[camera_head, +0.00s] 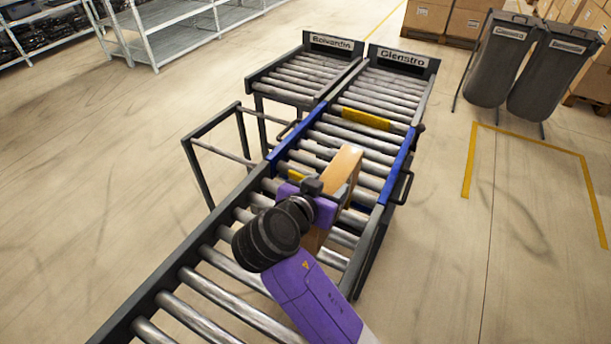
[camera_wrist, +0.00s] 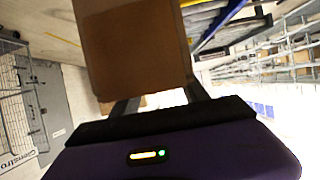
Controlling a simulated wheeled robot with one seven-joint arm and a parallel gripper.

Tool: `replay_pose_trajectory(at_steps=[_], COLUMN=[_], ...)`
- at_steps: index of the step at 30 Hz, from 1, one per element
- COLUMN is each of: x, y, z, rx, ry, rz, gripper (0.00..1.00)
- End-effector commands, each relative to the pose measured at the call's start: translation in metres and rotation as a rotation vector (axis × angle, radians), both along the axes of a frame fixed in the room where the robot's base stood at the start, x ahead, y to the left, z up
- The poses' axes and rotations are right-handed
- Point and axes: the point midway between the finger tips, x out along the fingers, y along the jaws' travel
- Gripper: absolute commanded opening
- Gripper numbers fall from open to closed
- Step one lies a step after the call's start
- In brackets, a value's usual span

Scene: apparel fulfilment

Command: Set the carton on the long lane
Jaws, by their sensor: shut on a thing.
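A brown carton (camera_head: 345,170) is held tilted over the blue-railed section of the roller conveyor. In the wrist view the carton (camera_wrist: 132,50) fills the upper middle, between the two fingers. My gripper (camera_head: 325,190) is shut on it; the wrist partly hides the carton, and I cannot tell whether it touches the rollers. Two roller lanes lie at the far end: the left one (camera_head: 300,75) has a sign I cannot read well, and the right one (camera_head: 385,90) reads like "Glenstro". The right lane looks longer and runs on from the blue-railed section (camera_head: 311,130).
The conveyor's near rollers (camera_head: 215,302) run toward me. An empty metal frame (camera_head: 218,152) stands left of the conveyor. Two grey bins (camera_head: 500,60) stand at the upper right near stacked boxes (camera_head: 470,20). Shelving (camera_head: 165,38) is at the upper left.

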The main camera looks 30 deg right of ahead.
Motion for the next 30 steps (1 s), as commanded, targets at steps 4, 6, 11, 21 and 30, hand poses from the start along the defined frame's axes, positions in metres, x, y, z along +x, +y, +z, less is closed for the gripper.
replay_pose_trajectory(at_steps=[4, 6, 11, 21, 30], x=[0.000, 0.000, 0.000, -0.001, -0.003], y=[0.000, 0.000, 0.001, 0.003, 0.004], z=[-0.002, -0.005, -0.016, -0.046, -0.073], rx=[0.000, 0.000, 0.000, -0.001, 0.000], ry=[-0.001, -0.001, -0.002, -0.002, -0.002], rz=[0.000, 0.000, 0.000, 0.002, 0.001], gripper=[0.00, 0.00, 0.00, 0.00, 0.00])
